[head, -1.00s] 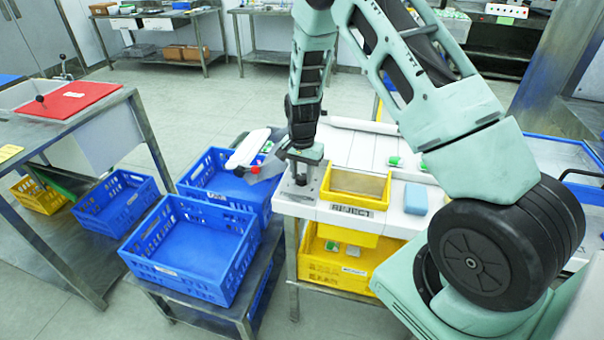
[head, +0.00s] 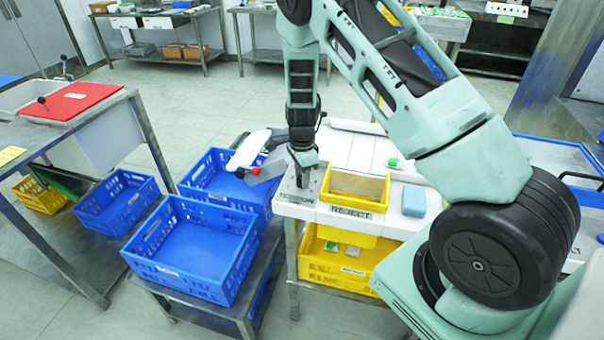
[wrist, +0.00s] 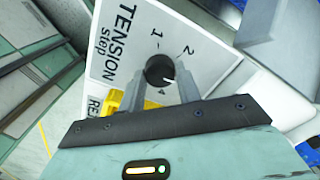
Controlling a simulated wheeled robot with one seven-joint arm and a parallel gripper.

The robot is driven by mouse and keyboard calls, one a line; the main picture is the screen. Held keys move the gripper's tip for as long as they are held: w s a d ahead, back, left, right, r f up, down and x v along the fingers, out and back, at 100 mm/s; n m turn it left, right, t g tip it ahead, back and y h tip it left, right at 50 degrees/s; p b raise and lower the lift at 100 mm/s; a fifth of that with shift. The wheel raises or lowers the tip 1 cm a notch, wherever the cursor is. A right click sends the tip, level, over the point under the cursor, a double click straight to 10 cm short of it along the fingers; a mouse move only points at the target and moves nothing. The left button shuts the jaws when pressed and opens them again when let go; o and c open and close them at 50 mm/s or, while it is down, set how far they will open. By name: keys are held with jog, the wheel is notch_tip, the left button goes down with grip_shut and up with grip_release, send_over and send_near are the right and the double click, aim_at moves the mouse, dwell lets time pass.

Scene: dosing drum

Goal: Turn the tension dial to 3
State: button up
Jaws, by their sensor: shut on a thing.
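The tension dial is a small dark round knob (wrist: 159,69) on a white panel (wrist: 117,72) lettered "TENSION step" in the wrist view. A short pale mark shows at its lower right edge. The printed numbers 1 and 2 stand above the dial, and a small dark mark lies just below it. I cannot make out a 3; my right-hand finger covers part of the panel. My gripper (wrist: 160,82) points down with one finger on each side of the knob, shut on it. In the head view my gripper (head: 303,182) reaches the panel's left corner and hides the dial.
A yellow REJECT bin (head: 357,206) sits right beside my gripper, with a blue block (head: 414,200) further right. A red-tipped lever with a clear plate (head: 262,172) stands close on the left. Blue crates (head: 190,275) are at lower left.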

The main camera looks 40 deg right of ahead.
jog(key=shift+w+m, duration=0.1)
jog(key=shift+m, duration=0.2)
jog(key=o, duration=1)
jog(key=shift+r, duration=0.1)
notch_tip(320, 180, up, 17)
jog(key=shift+r+b, duration=0.15)
jog(key=shift+b, duration=0.7)
